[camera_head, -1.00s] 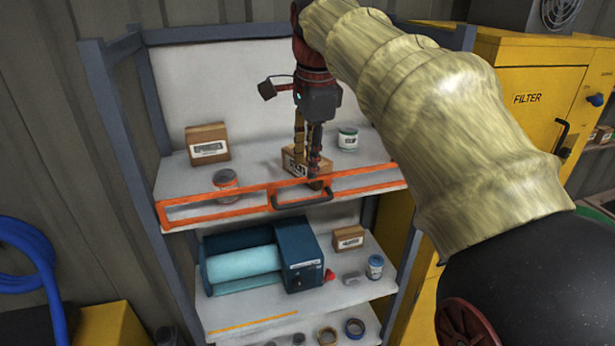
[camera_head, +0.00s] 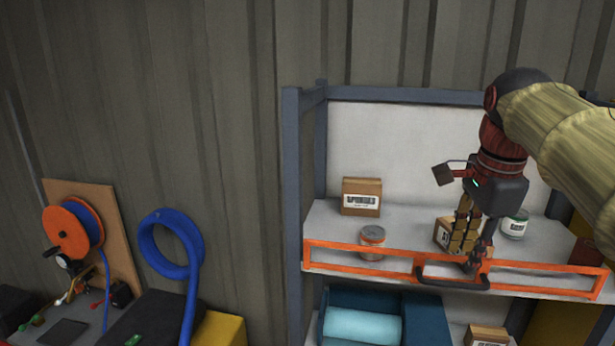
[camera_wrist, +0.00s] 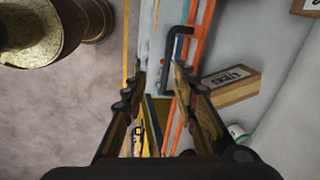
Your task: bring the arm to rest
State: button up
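My gripper (camera_head: 470,262) hangs fingers-down at the front of the upper shelf, close above the orange front rail (camera_head: 345,261) and its black handle (camera_head: 452,284). In the wrist view the fingers (camera_wrist: 158,78) are apart with nothing held between them. The black handle (camera_wrist: 176,45) and orange rail (camera_wrist: 199,42) show beyond the fingertips there; whether a finger touches them I cannot tell. My arm reaches in from the right of the head view. A small cardboard box (camera_head: 441,236) stands behind the fingers, partly hidden, and shows beside the right finger in the wrist view (camera_wrist: 234,90).
The upper shelf (camera_head: 325,222) also bears a cardboard box (camera_head: 361,197), an orange-banded can (camera_head: 372,243) and a white-and-green can (camera_head: 514,225). A blue-framed roller unit (camera_head: 362,325) sits below. Left are a blue hose (camera_head: 172,240) and an orange reel (camera_head: 67,230).

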jog(key=s+a+f+n+t+b, duration=0.1)
jog(key=s+a+f+n+b, duration=0.3)
jog(key=f, duration=1.1)
jog(key=s+a+f+n+t+b, duration=0.1)
jog(key=s+a+f+n+b, duration=0.3)
jog(key=f+b, duration=0.7)
jog(key=s+a+f+n+t+b, duration=0.1)
jog(key=s+a+f+n+b, duration=0.3)
jog(key=f, duration=1.5)
jog(key=s+n+b, duration=0.3)
jog(key=s+n, duration=0.1)
jog(key=n, duration=0.3)
jog(key=shift+y, duration=0.3)
jog(key=shift+s+f, duration=0.1)
